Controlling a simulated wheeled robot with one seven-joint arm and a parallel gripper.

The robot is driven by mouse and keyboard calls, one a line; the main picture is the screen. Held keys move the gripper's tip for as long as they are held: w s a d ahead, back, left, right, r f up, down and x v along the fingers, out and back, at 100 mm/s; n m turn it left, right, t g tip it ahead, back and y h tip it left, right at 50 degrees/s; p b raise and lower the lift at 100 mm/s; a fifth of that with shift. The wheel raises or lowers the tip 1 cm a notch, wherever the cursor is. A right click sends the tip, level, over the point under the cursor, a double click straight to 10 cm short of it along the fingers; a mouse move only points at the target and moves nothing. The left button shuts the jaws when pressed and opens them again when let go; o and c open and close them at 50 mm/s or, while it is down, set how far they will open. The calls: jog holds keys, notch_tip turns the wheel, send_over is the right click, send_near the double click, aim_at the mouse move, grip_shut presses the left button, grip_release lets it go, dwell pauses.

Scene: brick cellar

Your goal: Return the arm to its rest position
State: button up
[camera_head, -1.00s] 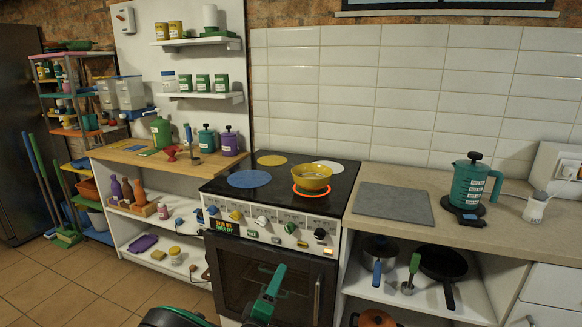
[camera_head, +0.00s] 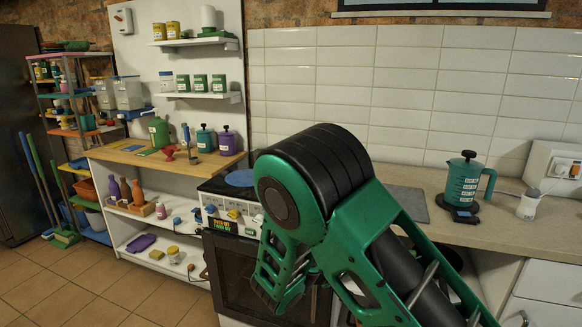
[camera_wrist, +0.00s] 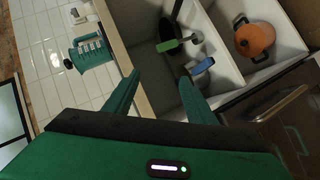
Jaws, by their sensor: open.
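My gripper (camera_wrist: 157,88) shows in the wrist view with its two green fingers spread apart and nothing between them. Beyond the fingertips are the white lower shelves under the counter. In the head view my green and black arm is folded up large in the middle and right foreground. I cannot make out the fingertips there. The arm hides most of the stove top, including the spot of the yellow bowl, and part of the oven front (camera_head: 232,262).
An orange pot (camera_wrist: 254,40) and a pan with a green handle (camera_wrist: 176,44) sit in the lower shelves.

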jog(key=s+d+r+m+g+y, duration=0.2)
jog(key=s+d+r+m+g, duration=0.15)
jog(key=s+d, duration=0.45)
jog(key=s+d+r+m+g+y, duration=0.2)
jog(key=s+d+m+g, duration=0.3)
jog(key=d, duration=0.6)
jog(key=s+r+y, duration=0.3)
jog(key=s, duration=0.9)
jog(key=s+r+y, duration=0.3)
jog(key=s+y, duration=0.1)
jog(key=s, duration=0.9)
jog(key=shift+s+d, duration=0.25)
jog(key=shift+s, duration=0.05)
jog(key=shift+m, duration=0.25)
jog(key=shift+w+f, duration=0.25)
jog(key=shift+w, duration=0.4)
